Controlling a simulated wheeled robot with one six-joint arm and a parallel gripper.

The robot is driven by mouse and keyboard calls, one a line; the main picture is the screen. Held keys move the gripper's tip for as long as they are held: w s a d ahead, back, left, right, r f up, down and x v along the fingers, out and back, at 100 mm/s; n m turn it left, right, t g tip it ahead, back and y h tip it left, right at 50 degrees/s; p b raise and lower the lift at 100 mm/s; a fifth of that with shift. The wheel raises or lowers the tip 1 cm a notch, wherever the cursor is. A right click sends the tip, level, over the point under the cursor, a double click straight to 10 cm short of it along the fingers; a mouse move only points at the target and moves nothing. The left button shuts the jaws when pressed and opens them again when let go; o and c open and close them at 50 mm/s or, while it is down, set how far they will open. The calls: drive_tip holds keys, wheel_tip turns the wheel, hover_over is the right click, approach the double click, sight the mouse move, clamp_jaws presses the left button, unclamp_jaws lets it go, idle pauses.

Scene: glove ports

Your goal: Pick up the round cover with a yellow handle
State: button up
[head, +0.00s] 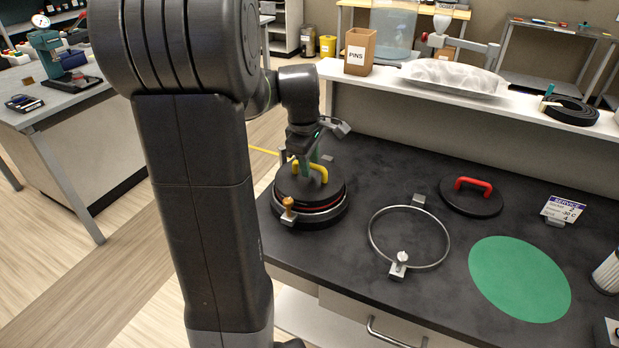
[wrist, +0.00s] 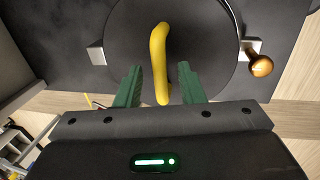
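The round black cover (head: 296,186) with a yellow handle (head: 318,172) sits at the left of the dark bench top, on a round black base with a red ring between them. In the wrist view the cover (wrist: 200,60) and its yellow handle (wrist: 158,62) show from above. My gripper (wrist: 160,85) is open, its green fingers on either side of the near end of the handle, with visible gaps to it. In the head view my gripper (head: 314,160) is over the cover, partly hidden by my arm.
A metal clamp ring (head: 372,236), a black cover with a red handle (head: 473,197), a green disc (head: 520,278) and a service sign (head: 563,211) lie to the right. A latch with an orange knob (wrist: 261,66) stands beside the cover. A white shelf (head: 480,98) runs behind.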

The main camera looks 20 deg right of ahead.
drive_tip(key=shift+w+d+f, duration=0.1)
drive_tip(key=shift+d+f, duration=0.05)
drive_tip(key=shift+f, duration=0.75)
drive_tip(key=shift+c, duration=0.2)
clamp_jaws()
drive_tip(key=shift+r, duration=0.1)
